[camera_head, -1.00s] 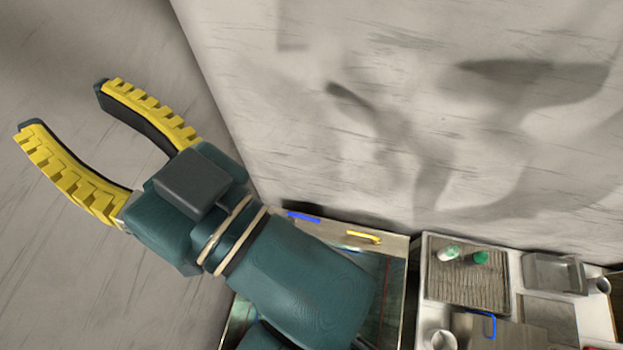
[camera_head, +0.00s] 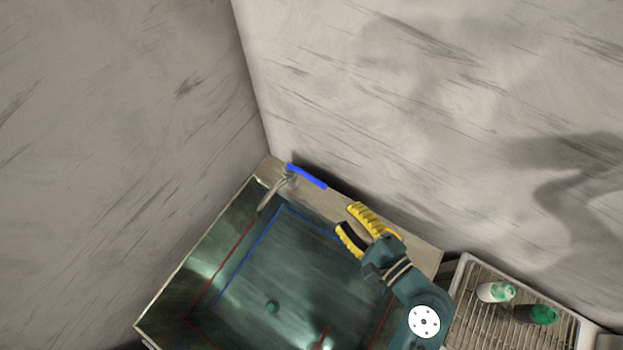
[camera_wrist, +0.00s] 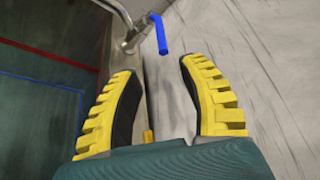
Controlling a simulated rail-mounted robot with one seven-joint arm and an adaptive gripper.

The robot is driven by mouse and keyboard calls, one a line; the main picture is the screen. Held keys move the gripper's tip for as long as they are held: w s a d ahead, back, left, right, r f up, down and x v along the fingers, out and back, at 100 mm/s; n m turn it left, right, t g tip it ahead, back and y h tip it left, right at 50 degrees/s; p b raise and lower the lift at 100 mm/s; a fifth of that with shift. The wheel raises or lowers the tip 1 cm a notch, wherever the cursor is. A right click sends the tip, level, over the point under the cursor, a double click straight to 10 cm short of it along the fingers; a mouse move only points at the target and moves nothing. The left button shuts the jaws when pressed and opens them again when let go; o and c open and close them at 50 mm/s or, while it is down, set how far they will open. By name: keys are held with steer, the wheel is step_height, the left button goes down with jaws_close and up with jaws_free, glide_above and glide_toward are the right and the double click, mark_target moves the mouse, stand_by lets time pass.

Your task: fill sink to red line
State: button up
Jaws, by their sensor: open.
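The sink (camera_head: 205,222) is a deep basin below the corner of two walls. A red line (camera_head: 222,267) runs around its inside, with a blue line (camera_head: 247,257) lower down. Both lines show in the wrist view. I cannot tell the water level. A curved metal spout (camera_head: 268,198) and a blue handle (camera_head: 307,177) are at the back left rim; the wrist view shows the spout (camera_wrist: 119,13) and blue handle (camera_wrist: 159,36) ahead. My gripper (camera_head: 349,217) is open and empty above the back ledge, right of the blue handle. A yellow piece (camera_wrist: 148,136) shows between the fingers.
The walls rise close behind and left of the sink.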

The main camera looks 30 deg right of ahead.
mark_target(309, 175)
steer(key=b+x, duration=0.1)
steer(key=x, duration=1.5)
steer(key=shift+w, duration=0.1)
